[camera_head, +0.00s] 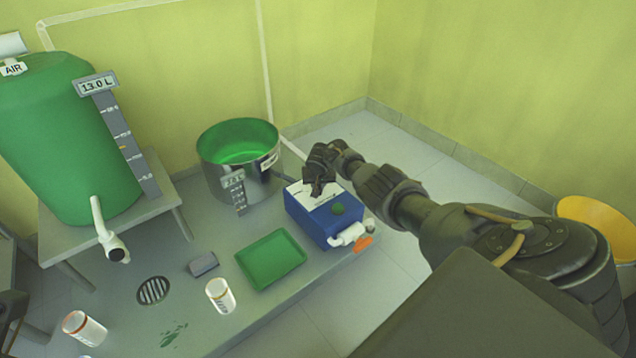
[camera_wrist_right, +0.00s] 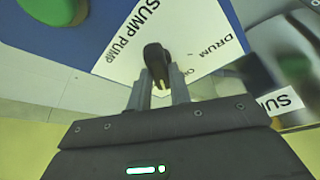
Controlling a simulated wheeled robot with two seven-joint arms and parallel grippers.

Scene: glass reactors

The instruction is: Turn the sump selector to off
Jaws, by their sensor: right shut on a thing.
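The sump selector is a small black knob (camera_wrist_right: 156,62) on the white label plate of the blue sump pump box (camera_head: 310,219). In the right wrist view the plate (camera_wrist_right: 125,62) reads SUMP PUMP, with DRUM and ON beside the knob. My right gripper (camera_head: 320,188) is over the top of the box in the head view. In the wrist view its two fingers (camera_wrist_right: 160,88) are shut on the knob, one on each side. A pale mark shows on the knob between the fingers. Any OFF wording is not readable. A dark part at the head view's left edge may be my left gripper; its jaws cannot be made out.
A green button (camera_head: 338,209) and white outlet (camera_head: 347,235) are on the box. A steel drum (camera_head: 213,183) stands behind it, and a green tray (camera_head: 271,259) lies left of it. A yellow bucket (camera_head: 603,218) is at right.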

